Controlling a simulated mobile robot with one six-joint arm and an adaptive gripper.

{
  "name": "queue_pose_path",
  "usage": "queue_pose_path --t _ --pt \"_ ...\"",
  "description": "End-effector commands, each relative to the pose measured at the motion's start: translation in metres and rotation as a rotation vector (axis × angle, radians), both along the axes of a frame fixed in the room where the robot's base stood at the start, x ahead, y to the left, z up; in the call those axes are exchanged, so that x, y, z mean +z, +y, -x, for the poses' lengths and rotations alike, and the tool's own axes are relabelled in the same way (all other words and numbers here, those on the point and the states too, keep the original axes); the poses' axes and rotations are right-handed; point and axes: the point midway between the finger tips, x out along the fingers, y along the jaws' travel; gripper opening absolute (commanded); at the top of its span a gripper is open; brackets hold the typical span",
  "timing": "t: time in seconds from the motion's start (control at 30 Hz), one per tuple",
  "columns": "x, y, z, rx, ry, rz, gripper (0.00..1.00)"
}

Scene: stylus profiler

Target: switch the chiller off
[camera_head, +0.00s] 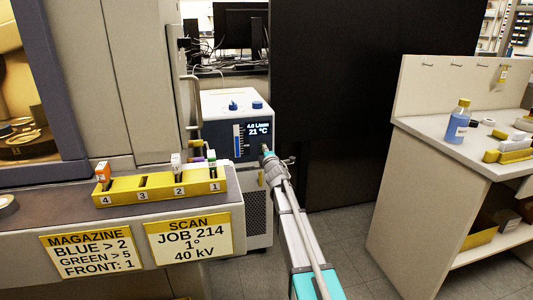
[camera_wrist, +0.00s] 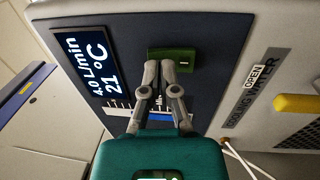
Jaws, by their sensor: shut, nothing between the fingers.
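The chiller (camera_head: 232,105) is a white and dark-blue cabinet standing at the middle of the head view. Its lit display (camera_head: 259,129) reads 4.0 l/min and 21 °C, and the display (camera_wrist: 86,65) also shows in the wrist view. A green switch (camera_wrist: 186,57) sits on the dark panel beside the display. My gripper (camera_head: 267,153) is at the chiller's front panel. In the wrist view my gripper (camera_wrist: 160,66) is shut and empty, its fingertips at the switch and covering part of it. I cannot tell whether they touch it.
A "COOLING WATER OPEN" label (camera_wrist: 253,86) and a yellow handle (camera_wrist: 297,104) lie right of the switch in the wrist view. A yellow magazine rack (camera_head: 160,186) stands on the ledge at left. A bench (camera_head: 430,130) with a blue bottle (camera_head: 458,122) is at right. Floor between is clear.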

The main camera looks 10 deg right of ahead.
Motion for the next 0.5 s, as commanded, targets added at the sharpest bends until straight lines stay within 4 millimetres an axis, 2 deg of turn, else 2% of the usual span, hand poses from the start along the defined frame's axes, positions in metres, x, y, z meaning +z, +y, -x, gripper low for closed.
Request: queue_pose_path --t 0.37,0.5 --pt "0.0002 0.0 -0.0016 0.0 0.0 0.0 0.0" --pt "0.0029 -0.0001 -0.008 0.0 0.0 0.0 0.0"
